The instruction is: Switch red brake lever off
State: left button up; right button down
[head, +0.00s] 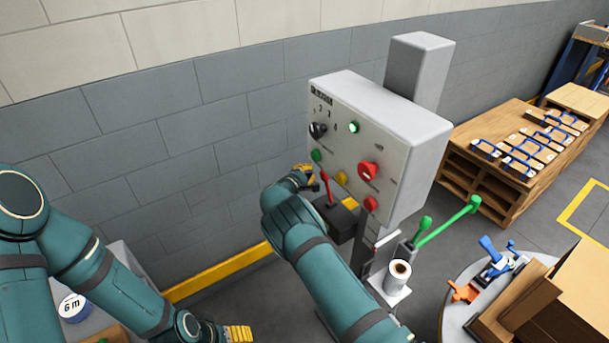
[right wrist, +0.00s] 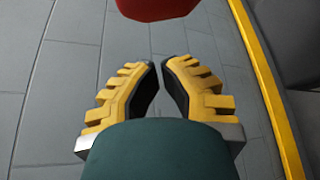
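The red brake lever (head: 326,189) rises from a dark box with a yellow top (head: 339,217) below the control panel (head: 340,160). It stands upright with a slight lean to the left. My right gripper (head: 307,176) is beside the lever's upper end, on its left. In the right wrist view its two yellow fingers (right wrist: 161,66) are a little apart with only floor or wall seen between them. A red rounded part (right wrist: 155,8) shows just beyond the fingertips; it is cut off by the frame. My left gripper (head: 238,333) is low at the bottom edge, its opening unclear.
The panel carries a black selector, green, yellow and red buttons and a red knob (head: 368,171). A green lever (head: 450,222) and a white roll (head: 398,275) stand right of the post. A round table (head: 457,319) is at lower right. A yellow floor-level strip (head: 215,276) runs along the wall.

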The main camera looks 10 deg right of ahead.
aim_at(328, 188)
pick_arm(q)
jog(key=shift+w+r+p, duration=0.15)
jog(key=shift+r+p, duration=0.25)
jog(key=shift+r, duration=0.1)
pick_arm(e)
jog(key=shift+s+d+r, duration=0.35)
jog(key=shift+s+r, duration=0.05)
jog(key=shift+s, duration=0.2)
jog(key=shift+s+d+r, duration=0.35)
jog(key=shift+s+r, duration=0.05)
jog(key=shift+s, duration=0.2)
pick_arm(q)
jog(key=shift+f, duration=0.15)
pick_arm(e)
jog(key=shift+s+r, duration=0.1)
pick_arm(q)
jog(key=shift+s+f+b, duration=0.15)
jog(key=shift+s+b, duration=0.15)
pick_arm(e)
jog(key=shift+s+d+r+m+t, duration=0.1)
jog(key=shift+s+r+m+t, duration=0.1)
jog(key=shift+s+m+t, duration=0.15)
